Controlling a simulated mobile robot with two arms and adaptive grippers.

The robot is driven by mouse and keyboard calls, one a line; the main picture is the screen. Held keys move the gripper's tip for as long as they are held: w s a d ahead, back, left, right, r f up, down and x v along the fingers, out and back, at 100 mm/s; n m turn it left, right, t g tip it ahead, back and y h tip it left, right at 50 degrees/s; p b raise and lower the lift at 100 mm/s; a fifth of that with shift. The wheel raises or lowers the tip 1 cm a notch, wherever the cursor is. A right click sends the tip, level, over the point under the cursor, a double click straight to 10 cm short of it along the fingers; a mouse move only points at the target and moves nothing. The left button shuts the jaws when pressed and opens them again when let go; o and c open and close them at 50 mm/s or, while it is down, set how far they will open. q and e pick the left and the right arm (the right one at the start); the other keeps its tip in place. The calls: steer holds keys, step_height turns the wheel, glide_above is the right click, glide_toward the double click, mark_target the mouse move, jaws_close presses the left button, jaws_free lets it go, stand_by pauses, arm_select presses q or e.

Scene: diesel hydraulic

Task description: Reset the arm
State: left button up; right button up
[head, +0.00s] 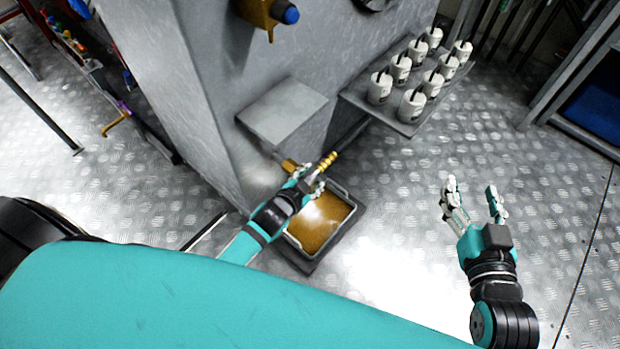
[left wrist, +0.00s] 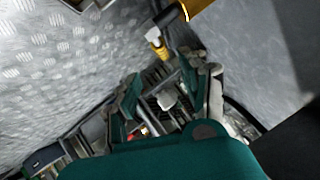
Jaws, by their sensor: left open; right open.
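My left gripper (head: 313,184) is in the middle of the head view, over the upper part of a dark tray of amber liquid, just below a brass fitting (head: 327,162) on the grey machine. In the left wrist view the left gripper's fingers (left wrist: 160,90) are spread, with nothing seen held between them. A yellow and brass fitting (left wrist: 158,46) shows beyond the fingertips there. Contact between fingers and fitting cannot be told. My right gripper (head: 474,203) is open and empty at the right, above the bare metal floor.
The tray (head: 346,229) sits on the floor below my left gripper. A grey machine housing (head: 205,60) stands behind, with a small ledge (head: 283,112). A shelf (head: 360,97) holds several white canisters. The tread-plate floor (head: 400,260) between the tray and my right gripper is clear.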

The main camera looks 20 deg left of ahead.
stand_by(0.5)
